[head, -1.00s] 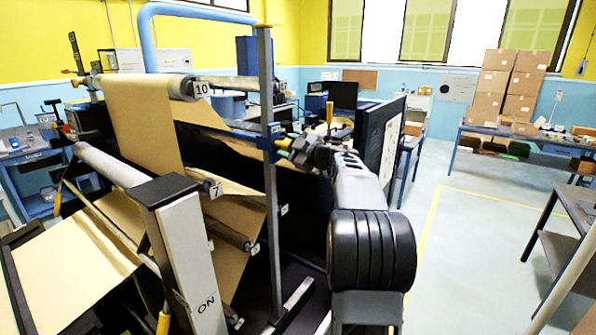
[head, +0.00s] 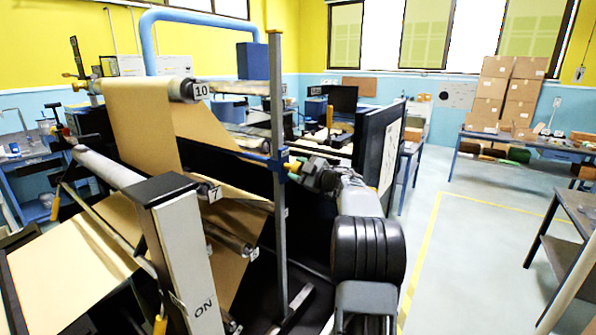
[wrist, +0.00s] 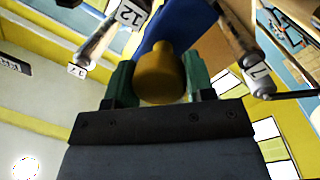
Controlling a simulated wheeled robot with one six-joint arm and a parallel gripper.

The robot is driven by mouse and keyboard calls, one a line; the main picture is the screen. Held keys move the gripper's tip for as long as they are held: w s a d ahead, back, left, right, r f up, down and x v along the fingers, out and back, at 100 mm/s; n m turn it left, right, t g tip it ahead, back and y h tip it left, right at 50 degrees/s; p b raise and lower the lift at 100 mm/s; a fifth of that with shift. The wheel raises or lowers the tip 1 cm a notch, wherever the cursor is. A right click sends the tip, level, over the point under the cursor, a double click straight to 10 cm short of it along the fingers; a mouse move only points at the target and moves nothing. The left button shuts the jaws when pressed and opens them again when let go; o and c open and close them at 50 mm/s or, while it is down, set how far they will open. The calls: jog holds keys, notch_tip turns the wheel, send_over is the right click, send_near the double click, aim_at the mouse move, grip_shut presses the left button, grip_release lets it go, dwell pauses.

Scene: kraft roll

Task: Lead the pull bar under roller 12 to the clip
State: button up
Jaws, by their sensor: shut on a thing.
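My gripper (wrist: 160,84) is shut on the yellow knob (wrist: 160,72) at the end of the blue pull bar (wrist: 176,28), with a green finger on each side. In the head view my gripper (head: 302,170) is by the upright grey post, and the blue bar (head: 256,157) runs left from it toward the brown paper. The roller labelled 12 (wrist: 128,15) shows at the upper left of the wrist view, apart from the bar. I cannot read that label in the head view. I cannot make out the clip in either view.
The grey post (head: 279,215) stands close to my gripper. Roller 10 (head: 186,90) carries the hanging paper (head: 145,125); roller 7 (head: 208,191) is lower. A label 17 (wrist: 77,71) also shows in the wrist view. The floor (head: 460,240) to the right is open.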

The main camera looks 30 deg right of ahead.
jog(key=shift+d+f, duration=0.1)
jog(key=shift+d, duration=0.05)
jog(key=shift+w+d+f+p, duration=0.3)
jog(key=shift+d+f, duration=0.15)
jog(key=shift+d, duration=0.1)
jog(key=shift+w+d+f+p, duration=0.2)
jog(key=shift+d+f+p, duration=0.15)
jog(key=shift+d, duration=0.2)
jog(key=shift+w+d+f+p, duration=0.25)
jog(key=shift+d+f, duration=0.25)
jog(key=shift+d, duration=0.05)
